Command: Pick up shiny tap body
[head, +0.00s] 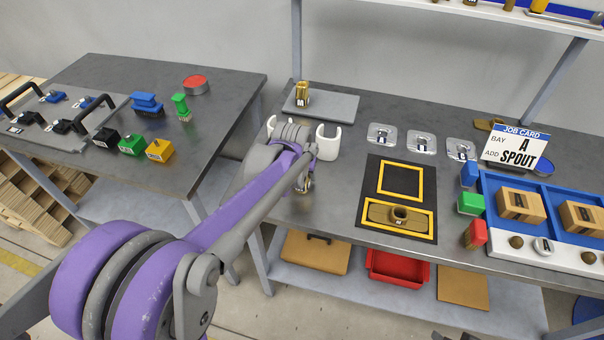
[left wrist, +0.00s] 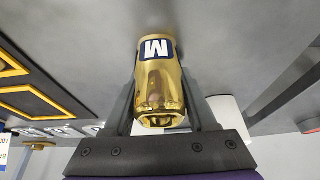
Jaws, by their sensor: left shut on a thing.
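A shiny gold tap body (left wrist: 158,88) with a dark blue and white M label fills the middle of the left wrist view. My left gripper (left wrist: 160,92) is shut on it, with one grey finger on each side. In the head view my left gripper (head: 305,178) is over the near left part of the main bench, and the tap body (head: 306,187) is mostly hidden by my arm. I cannot tell whether it touches the bench. A second gold piece (head: 302,95) with an M label stands on a grey plate (head: 335,105) at the back.
White curved holders (head: 328,142) stand just behind my left gripper. A black mat (head: 372,206) with yellow frames and a brass piece (head: 400,215) lies to the right.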

